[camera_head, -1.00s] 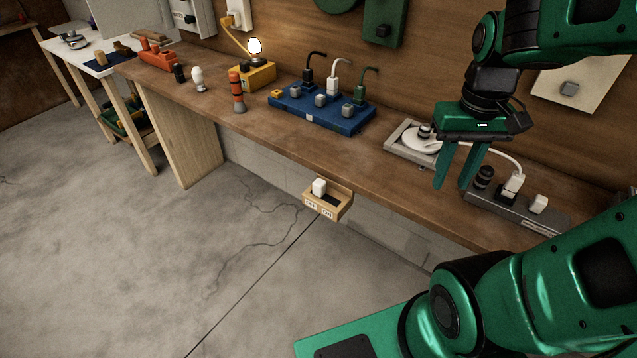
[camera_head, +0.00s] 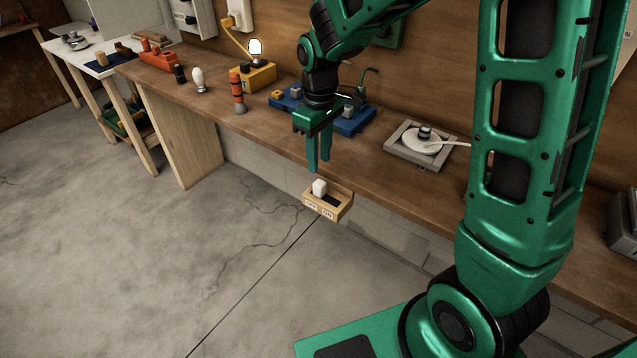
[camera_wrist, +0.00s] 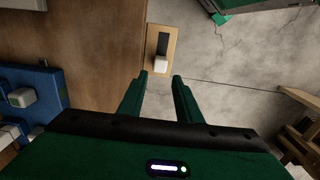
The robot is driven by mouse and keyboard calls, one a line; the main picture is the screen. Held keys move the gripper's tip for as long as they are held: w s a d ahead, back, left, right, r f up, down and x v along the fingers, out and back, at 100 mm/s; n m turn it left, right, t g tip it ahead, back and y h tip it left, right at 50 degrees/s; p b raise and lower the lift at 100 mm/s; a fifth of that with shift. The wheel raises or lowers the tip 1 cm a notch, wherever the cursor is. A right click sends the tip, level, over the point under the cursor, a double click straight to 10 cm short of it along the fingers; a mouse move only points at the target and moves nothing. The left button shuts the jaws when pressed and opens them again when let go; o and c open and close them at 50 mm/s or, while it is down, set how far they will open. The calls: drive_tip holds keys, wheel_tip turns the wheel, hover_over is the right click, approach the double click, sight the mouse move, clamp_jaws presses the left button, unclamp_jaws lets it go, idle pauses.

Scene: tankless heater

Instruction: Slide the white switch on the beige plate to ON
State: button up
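The beige plate (camera_head: 340,210) sticks out from the front edge of the workbench, with labels that look like OFF at left and ON at right. The white switch (camera_head: 319,187) sits at the left, OFF end of its dark slot. My gripper (camera_head: 318,167) points down, above the switch and apart from it. In the wrist view, the fingers of my gripper (camera_wrist: 161,78) are spread with nothing between them. The white switch (camera_wrist: 158,67) shows just beyond the fingertips, at the near end of the slot on the beige plate (camera_wrist: 173,38).
The wooden workbench (camera_head: 270,145) runs behind the plate. A blue power block (camera_head: 350,125) stands behind my gripper, and a grey hotplate (camera_head: 405,150) is to its right. An orange flashlight (camera_head: 237,92) and a lit yellow lamp (camera_head: 255,70) stand to the left. Floor in front is clear.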

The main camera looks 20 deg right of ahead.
sight(319, 183)
wheel_tip(319, 183, down, 10)
drive_tip(key=shift+r, duration=0.25)
drive_tip(key=shift+c, duration=0.7)
clamp_jaws()
drive_tip(key=shift+s, duration=0.1)
